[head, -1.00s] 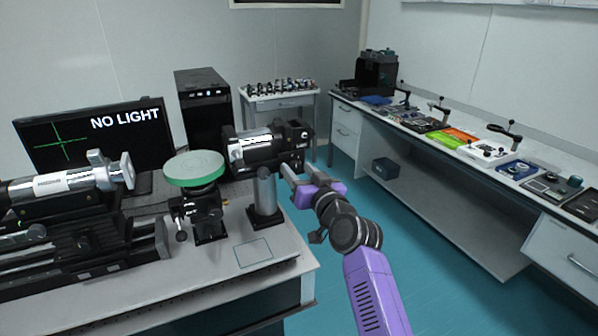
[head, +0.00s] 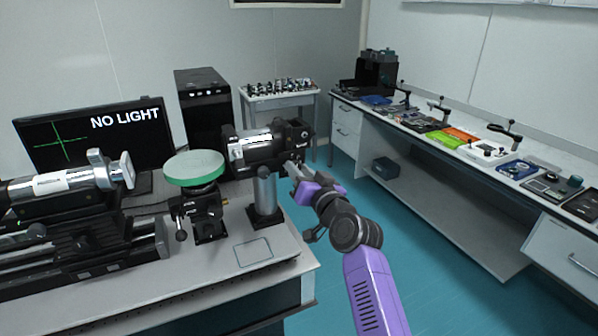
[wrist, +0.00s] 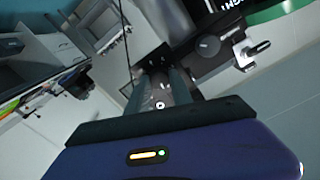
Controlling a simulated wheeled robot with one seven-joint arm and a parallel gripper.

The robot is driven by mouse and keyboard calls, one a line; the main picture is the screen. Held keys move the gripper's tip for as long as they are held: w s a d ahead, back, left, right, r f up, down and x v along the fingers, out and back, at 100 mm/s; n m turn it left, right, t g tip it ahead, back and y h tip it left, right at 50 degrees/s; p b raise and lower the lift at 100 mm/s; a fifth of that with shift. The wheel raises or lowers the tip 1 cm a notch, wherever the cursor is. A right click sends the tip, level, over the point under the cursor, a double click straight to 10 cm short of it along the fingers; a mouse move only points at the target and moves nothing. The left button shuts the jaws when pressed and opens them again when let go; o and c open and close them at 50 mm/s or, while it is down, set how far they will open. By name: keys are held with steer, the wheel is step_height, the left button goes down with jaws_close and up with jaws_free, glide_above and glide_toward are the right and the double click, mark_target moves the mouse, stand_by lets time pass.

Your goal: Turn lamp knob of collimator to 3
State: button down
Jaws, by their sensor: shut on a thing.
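The collimator (head: 258,150) is a black and silver cylinder on a silver post, standing at the right end of the optical table in the head view. My gripper (head: 292,168) is at the lower right of its black rear housing. In the wrist view my gripper (wrist: 158,72) has its two fingers drawn close together against dark parts of the housing. It is shut on what looks like the lamp knob, which the fingers hide. I cannot read any knob number or setting.
A green round platform (head: 193,167) stands left of the collimator. A monitor (head: 95,137) behind reads "NO LIGHT" beside a green cross. The table's right front corner (head: 285,268) is bare. A long side bench (head: 440,165) with instruments lies to the right, across open floor.

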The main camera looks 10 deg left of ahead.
steer(key=m+p, duration=0.7)
steer(key=m, duration=1.7)
steer(key=shift+f+p, duration=0.15)
steer(key=shift+p, duration=0.25)
steer(key=shift+m, duration=0.4)
steer(key=c, duration=1.1)
jaws_free()
steer(key=shift+p+v, duration=0.65)
steer(key=shift+v, duration=3.25)
